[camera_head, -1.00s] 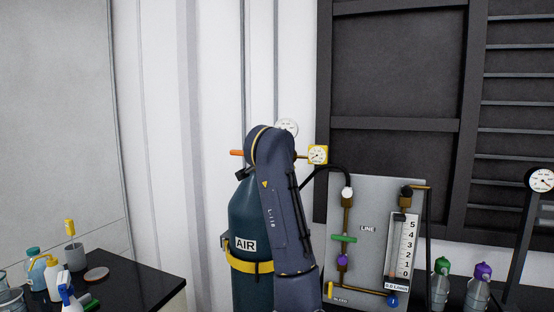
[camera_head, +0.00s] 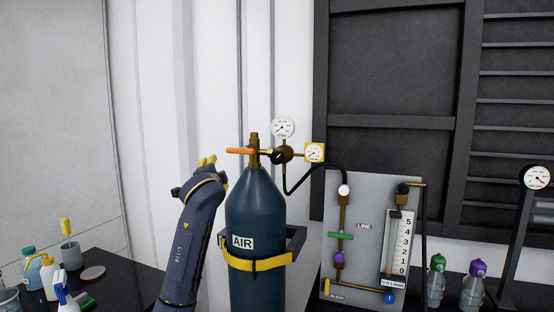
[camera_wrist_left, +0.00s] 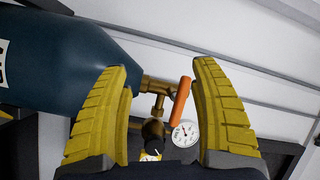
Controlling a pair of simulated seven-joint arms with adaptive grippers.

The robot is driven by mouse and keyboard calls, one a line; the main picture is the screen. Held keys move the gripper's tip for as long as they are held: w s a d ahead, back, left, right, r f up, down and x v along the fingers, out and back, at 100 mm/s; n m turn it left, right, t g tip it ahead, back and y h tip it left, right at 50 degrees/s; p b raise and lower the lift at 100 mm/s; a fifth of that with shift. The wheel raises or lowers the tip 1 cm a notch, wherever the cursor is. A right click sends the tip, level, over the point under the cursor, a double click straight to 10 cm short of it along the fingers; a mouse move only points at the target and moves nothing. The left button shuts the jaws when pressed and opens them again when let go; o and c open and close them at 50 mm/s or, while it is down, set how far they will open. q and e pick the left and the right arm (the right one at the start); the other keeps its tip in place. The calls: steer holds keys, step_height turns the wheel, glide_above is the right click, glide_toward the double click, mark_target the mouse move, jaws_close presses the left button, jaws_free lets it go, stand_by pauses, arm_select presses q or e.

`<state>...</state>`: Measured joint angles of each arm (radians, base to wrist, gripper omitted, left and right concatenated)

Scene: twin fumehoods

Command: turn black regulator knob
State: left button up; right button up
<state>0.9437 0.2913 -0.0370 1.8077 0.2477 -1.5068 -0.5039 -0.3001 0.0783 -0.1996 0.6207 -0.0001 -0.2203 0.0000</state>
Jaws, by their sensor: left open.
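The black regulator knob (camera_head: 278,157) sits on the brass regulator at the top of the dark teal AIR cylinder (camera_head: 258,205). The orange valve handle (camera_head: 240,151) is left of it. In the left wrist view the black knob (camera_wrist_left: 153,128) shows low between the fingers, close to the orange handle (camera_wrist_left: 180,102). My left gripper (camera_head: 208,161) is left of the cylinder top, its yellow fingers apart and empty, clear of the knob. The fingers also show open in the left wrist view (camera_wrist_left: 158,72). My right gripper is not in view.
Two gauges, a round white one (camera_head: 283,127) and a yellow one (camera_head: 315,152), flank the knob. A black hose runs to the grey line panel (camera_head: 372,190). A yellow strap (camera_head: 256,262) holds the cylinder. Bottles (camera_head: 48,275) stand on the left bench.

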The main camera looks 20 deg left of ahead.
arm_select(q)
steer(key=f+m+t+h, duration=0.1)
steer(key=m+t+h, duration=0.2)
steer(key=m+h, duration=0.2)
steer(key=h, duration=0.9)
glide_toward(275, 158)
steer(key=x, duration=1.1)
steer(key=shift+d, duration=0.1)
steer(key=c, duration=1.3)
steer(key=shift+o, duration=0.2)
